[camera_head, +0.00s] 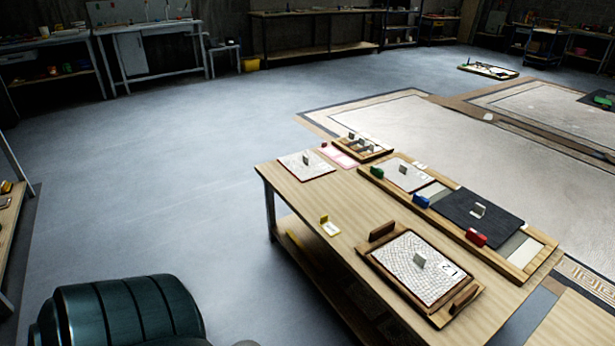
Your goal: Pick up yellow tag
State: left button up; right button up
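A small yellow tag (330,230) lies near the left edge of the wooden table (342,204), with a white face on its flat part and a small upright tab at its back. It stands apart from the other items, with bare wood around it. Neither of my grippers shows in the head view, so their state cannot be seen.
A framed mosaic panel (406,261) with raised wooden handles lies to the right of the tag. A long wooden tray (545,256) with a dark panel and red, blue and green clips runs along the far side. A white panel (292,163) lies at the table's far left.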

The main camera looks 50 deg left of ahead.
aim_at(329, 227)
jog(key=l+u, duration=0.1)
jog(key=u, duration=0.3)
jog(key=i+l+u, duration=0.1)
jog(key=u, duration=0.35)
jog(key=l+u, duration=0.2)
jog(key=u, duration=0.2)
jog(key=l+u, duration=0.15)
jog(key=u, duration=0.25)
jog(key=l+u, duration=0.1)
jog(key=l, duration=0.2)
